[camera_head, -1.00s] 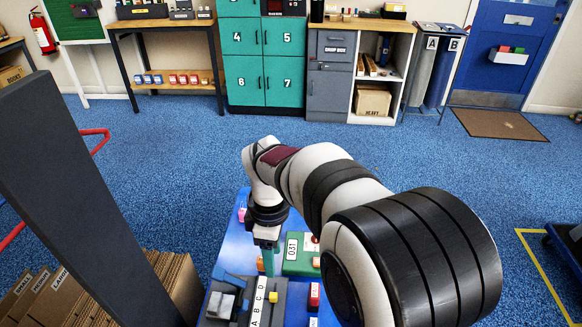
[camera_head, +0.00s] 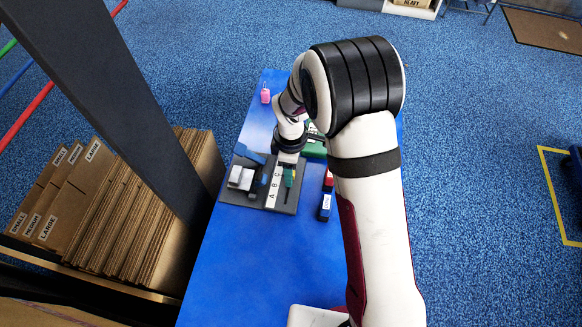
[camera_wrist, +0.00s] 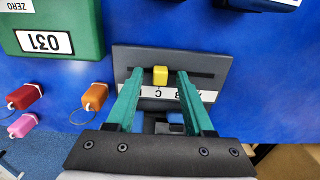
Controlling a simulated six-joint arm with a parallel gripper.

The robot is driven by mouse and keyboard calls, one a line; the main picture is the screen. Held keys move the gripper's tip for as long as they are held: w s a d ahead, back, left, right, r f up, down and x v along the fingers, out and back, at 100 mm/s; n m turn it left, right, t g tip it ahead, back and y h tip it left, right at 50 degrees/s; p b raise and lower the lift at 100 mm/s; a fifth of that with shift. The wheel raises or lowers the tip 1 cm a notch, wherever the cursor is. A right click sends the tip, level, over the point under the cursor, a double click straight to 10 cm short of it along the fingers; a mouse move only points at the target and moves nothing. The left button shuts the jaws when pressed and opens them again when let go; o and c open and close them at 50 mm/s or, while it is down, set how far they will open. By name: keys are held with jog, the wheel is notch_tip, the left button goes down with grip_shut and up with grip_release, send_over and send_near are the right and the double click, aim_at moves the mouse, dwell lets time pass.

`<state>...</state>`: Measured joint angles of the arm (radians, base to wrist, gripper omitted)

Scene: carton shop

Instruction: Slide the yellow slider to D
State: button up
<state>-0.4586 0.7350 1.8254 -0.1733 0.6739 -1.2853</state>
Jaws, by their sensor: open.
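The yellow slider (camera_wrist: 160,76) sits in a straight slot on a dark grey panel (camera_wrist: 215,62), beside the letter C on a white label strip (camera_wrist: 155,91). In the wrist view the strip reads upside down, and my left finger partly covers the D end. My gripper (camera_wrist: 159,71) is open, with one teal finger to each side of the slider and visible gaps between. Whether the tips are level with the knob is hard to tell. In the head view my gripper (camera_head: 289,178) hides the slider; letters A, B and C show on the strip (camera_head: 273,187).
A green box marked 031 (camera_wrist: 60,28) stands beside the panel. Red (camera_wrist: 25,96), orange (camera_wrist: 95,96) and pink (camera_wrist: 23,125) tags lie near it. The near blue table is clear.

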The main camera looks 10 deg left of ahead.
grip_shut()
jog(key=shift+w, duration=0.1)
dwell(1.2)
